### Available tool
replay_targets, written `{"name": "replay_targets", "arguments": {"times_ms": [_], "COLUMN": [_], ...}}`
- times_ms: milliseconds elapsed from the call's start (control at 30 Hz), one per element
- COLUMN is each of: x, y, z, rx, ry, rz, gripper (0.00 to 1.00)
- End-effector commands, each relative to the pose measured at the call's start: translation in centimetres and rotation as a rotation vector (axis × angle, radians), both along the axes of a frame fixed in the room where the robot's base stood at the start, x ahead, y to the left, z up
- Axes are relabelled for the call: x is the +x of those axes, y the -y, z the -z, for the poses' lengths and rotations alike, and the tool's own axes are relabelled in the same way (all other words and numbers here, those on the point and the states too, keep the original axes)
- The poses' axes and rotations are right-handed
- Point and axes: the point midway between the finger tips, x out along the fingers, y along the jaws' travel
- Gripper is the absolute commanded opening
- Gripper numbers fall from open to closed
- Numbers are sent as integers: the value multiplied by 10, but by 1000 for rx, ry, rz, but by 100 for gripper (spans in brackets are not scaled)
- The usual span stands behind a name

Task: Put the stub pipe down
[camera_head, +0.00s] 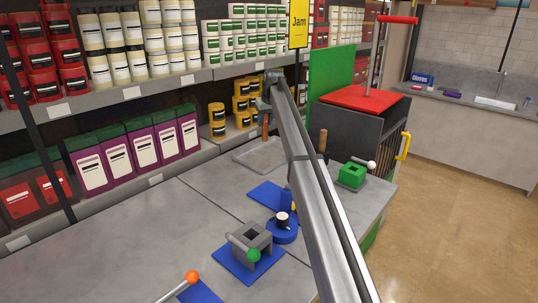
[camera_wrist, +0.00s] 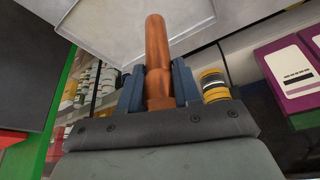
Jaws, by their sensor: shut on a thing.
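The copper stub pipe (camera_wrist: 158,58) stands between the blue fingers of my gripper (camera_wrist: 158,88) in the wrist view, and the gripper is shut on it. In the head view the pipe (camera_head: 265,125) hangs below my gripper (camera_head: 264,104), roughly upright, near the shelf. A shallow grey tray (camera_head: 246,157) lies on the bench below and in front of it. The tray (camera_wrist: 100,25) also shows behind the pipe's free end in the wrist view. The pipe looks clear of the tray; the exact gap cannot be told.
Yellow-and-black jars (camera_head: 217,113) stand on the shelf close to my gripper. A grey block with a green knob (camera_head: 253,255), a blue fitting (camera_head: 283,232) and a green block (camera_head: 351,175) are on the bench. A dark cart with a red top (camera_head: 365,97) stands to the right.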

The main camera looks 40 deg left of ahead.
Motion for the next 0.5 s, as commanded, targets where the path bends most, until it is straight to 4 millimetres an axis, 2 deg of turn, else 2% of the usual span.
{"name": "replay_targets", "arguments": {"times_ms": [167,400,500], "x": [-1,-1,-1], "y": [2,3,2], "z": [14,51,62], "rx": [0,1,0], "ry": [9,9,10], "rz": [-18,-17,-17], "gripper": [0,0,0]}}
